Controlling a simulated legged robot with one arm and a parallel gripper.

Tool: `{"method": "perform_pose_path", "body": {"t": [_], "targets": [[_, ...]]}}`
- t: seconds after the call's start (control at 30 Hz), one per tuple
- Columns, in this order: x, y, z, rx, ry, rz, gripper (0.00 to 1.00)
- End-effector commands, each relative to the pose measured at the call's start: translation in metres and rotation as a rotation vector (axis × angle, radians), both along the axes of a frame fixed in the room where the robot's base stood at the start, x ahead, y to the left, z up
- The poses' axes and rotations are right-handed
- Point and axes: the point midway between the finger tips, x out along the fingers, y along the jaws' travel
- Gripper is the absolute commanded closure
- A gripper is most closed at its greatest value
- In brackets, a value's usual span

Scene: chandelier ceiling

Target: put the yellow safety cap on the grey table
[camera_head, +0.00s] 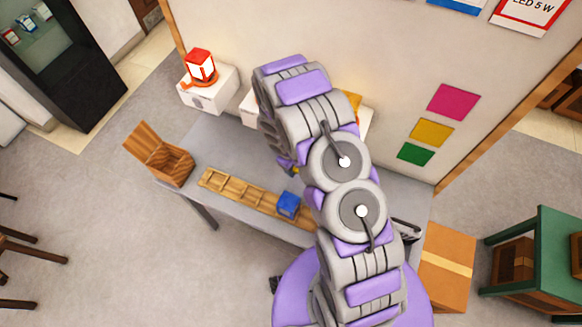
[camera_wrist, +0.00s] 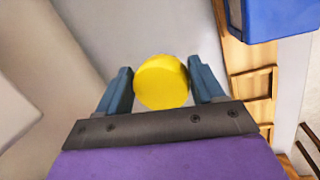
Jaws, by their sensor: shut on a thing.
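The yellow safety cap (camera_wrist: 162,82) shows in the wrist view as a round yellow disc between the two blue-grey fingers of my gripper (camera_wrist: 163,74). The fingers are shut on its sides. The grey table (camera_head: 225,150) stands against the wall in the head view. My arm hides its middle and right part.
A wooden compartment tray (camera_head: 240,192) holds a blue block (camera_head: 288,204) near the table's front. An open wooden box (camera_head: 168,165) is at the left end. A red lamp (camera_head: 200,66) stands on a white box (camera_head: 213,92) at the back. Bare tabletop lies between them.

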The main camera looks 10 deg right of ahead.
Motion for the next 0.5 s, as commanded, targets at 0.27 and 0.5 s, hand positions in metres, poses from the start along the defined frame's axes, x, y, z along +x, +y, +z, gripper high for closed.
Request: {"method": "perform_pose_path", "body": {"t": [0.27, 0.5], "targets": [[-0.002, 0.0, -0.036, 0.0, 0.003, 0.009, 0.78], [0.0, -0.002, -0.06, 0.003, 0.0, 0.008, 0.78]]}}
